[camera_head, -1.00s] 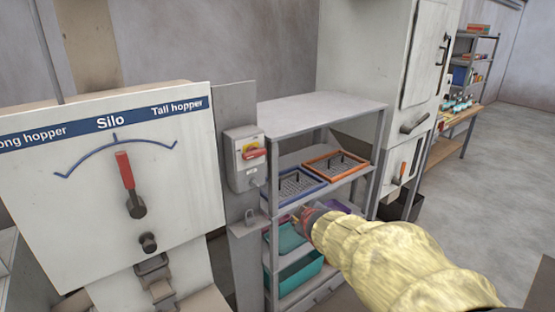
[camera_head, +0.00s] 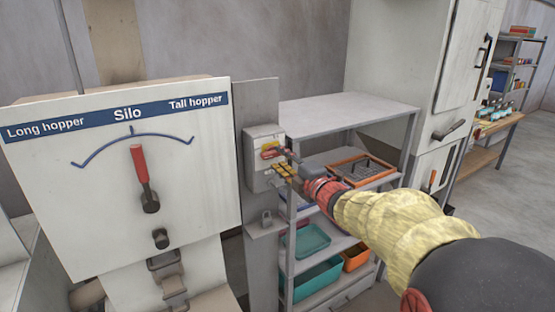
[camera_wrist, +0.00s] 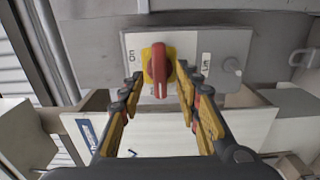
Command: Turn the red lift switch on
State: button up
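The lift switch is a red rotary handle (camera_wrist: 159,66) on a yellow plate, on a small grey box (camera_head: 255,173) fixed to a grey post. In the wrist view the box carries an "On" label to the left of the handle and a "Lift" label to the right. The handle points toward the bottom of that picture. My gripper (camera_wrist: 160,78) is open, with one yellow-padded finger on each side of the handle; a gap shows on both sides. In the head view my gripper (camera_head: 281,165) is at the front of the box and partly hides the switch.
A white silo panel (camera_head: 90,190) with a red pointer lever (camera_head: 140,165) stands left of the box. A grey shelf rack (camera_head: 345,108) with trays and bins stands close on the right, behind my arm.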

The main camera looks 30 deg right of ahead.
aim_at(273, 153)
jog(key=shift+w, duration=1.4)
jog(key=shift+c, duration=0.8)
grip_shut()
